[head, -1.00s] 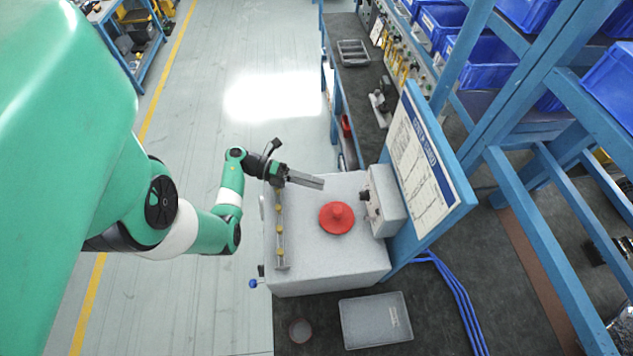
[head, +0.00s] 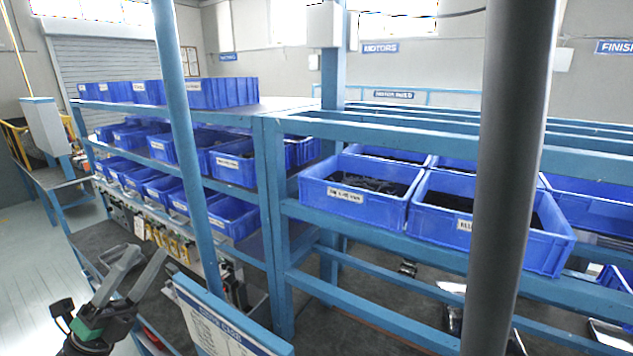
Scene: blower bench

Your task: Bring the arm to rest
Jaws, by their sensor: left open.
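My left gripper (head: 143,260) shows at the bottom left of the head view. Its two grey fingers are spread apart and point up and to the right, with nothing between them. It appears in front of the dark bench top, left of the white sign board (head: 225,325) with the blue frame. I cannot tell its height above the bench. My right gripper is not in view.
A blue rack (head: 270,220) with several blue bins (head: 358,190) fills the middle and right. A blue post (head: 180,130) stands near the gripper's right. A dark workbench (head: 105,240) runs behind it. Open floor (head: 28,265) lies at the far left.

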